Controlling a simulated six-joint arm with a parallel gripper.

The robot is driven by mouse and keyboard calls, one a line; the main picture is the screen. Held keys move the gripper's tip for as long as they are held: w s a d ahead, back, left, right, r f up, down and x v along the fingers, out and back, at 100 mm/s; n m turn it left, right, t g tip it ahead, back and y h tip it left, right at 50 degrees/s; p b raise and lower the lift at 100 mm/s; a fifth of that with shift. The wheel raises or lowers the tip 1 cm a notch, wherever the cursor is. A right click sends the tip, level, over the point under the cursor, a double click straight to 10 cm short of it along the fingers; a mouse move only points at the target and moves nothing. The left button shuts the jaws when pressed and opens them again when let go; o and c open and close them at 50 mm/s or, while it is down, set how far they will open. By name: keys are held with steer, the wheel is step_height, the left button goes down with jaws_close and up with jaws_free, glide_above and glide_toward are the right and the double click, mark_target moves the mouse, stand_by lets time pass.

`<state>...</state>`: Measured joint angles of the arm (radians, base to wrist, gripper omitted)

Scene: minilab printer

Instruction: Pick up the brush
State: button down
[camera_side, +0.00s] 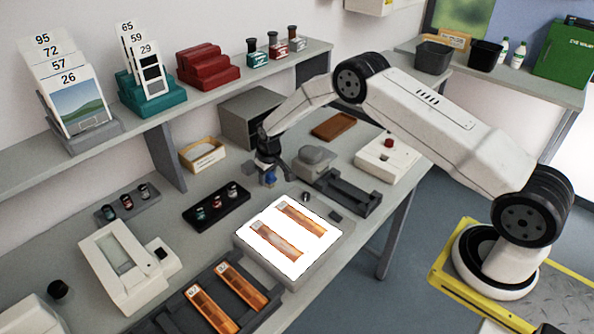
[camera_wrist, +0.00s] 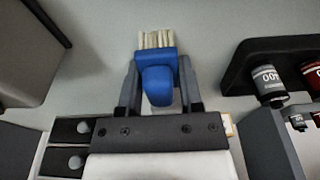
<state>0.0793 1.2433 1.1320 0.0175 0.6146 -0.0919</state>
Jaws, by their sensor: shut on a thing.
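The brush has a blue handle and pale bristles. In the wrist view the brush (camera_wrist: 158,75) sits between the two fingers of my gripper (camera_wrist: 158,85), bristles pointing away from the palm. My gripper is shut on its blue handle. In the side view my gripper (camera_side: 268,168) is low over the bench's back part, and a small blue bit of the brush (camera_side: 270,178) shows beneath it. I cannot tell whether the brush touches the bench.
A grey box (camera_side: 250,118) stands behind my gripper, and a dark tray with small bottles (camera_side: 216,206) lies to its front left. A grey device (camera_side: 314,160) is close on the right. A lit panel with orange strips (camera_side: 290,240) lies in front.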

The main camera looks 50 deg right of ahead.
steer(key=shift+r, duration=0.15)
steer(key=shift+r, duration=1.4)
steer(key=shift+s+r, duration=0.2)
steer(key=shift+r, duration=0.1)
steer(key=s+r, duration=0.9)
steer(key=s, duration=0.4)
steer(key=shift+s+a+r, duration=0.15)
steer(key=shift+s+a, duration=0.15)
steer(key=shift+a, duration=0.15)
